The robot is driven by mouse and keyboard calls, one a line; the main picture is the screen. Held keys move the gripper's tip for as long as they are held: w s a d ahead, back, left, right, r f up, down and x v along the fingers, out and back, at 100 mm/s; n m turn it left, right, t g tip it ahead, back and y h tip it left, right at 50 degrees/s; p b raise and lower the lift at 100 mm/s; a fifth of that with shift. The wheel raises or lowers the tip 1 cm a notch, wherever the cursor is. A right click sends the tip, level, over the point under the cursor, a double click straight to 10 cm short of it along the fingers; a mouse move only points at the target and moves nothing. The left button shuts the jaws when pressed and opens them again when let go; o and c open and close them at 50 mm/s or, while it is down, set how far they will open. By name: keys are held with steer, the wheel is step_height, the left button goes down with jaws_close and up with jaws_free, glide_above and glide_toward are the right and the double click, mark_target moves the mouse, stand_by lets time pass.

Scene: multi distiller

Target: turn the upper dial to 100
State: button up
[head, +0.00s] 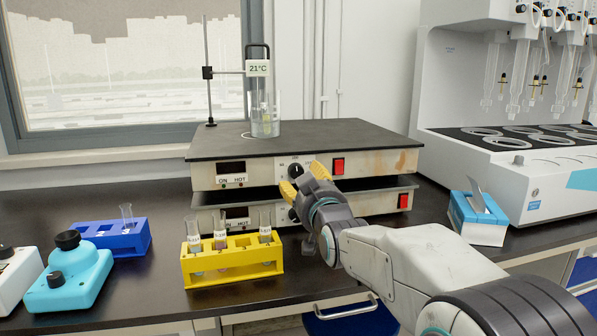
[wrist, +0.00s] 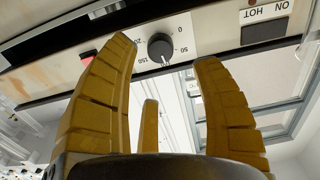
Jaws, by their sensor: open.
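The upper dial (head: 296,169) is a black knob on the front of the upper hot plate (head: 225,172). In the wrist view, which is upside down, the dial (wrist: 160,48) shows between my fingers. Its white mark points down there, between the 50 and 150 labels; I cannot read a 100 label. My gripper (head: 303,180) is open, with its yellow fingers in front of the panel near the dial. In the wrist view my gripper (wrist: 166,52) has one fingertip on each side of the dial, with gaps. I cannot tell how far the tips are from the panel.
A second hot plate (head: 208,216) sits below, its dial partly hidden by my gripper. A stand with a glass vessel (head: 265,120) is on the top plate. A yellow tube rack (head: 232,270) stands in front. A blue rack (head: 125,238) is left; a tissue box (head: 480,222) is right.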

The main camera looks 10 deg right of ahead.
mark_target(297, 174)
steer(key=shift+w, duration=3.5)
steer(key=shift+c, duration=0.2)
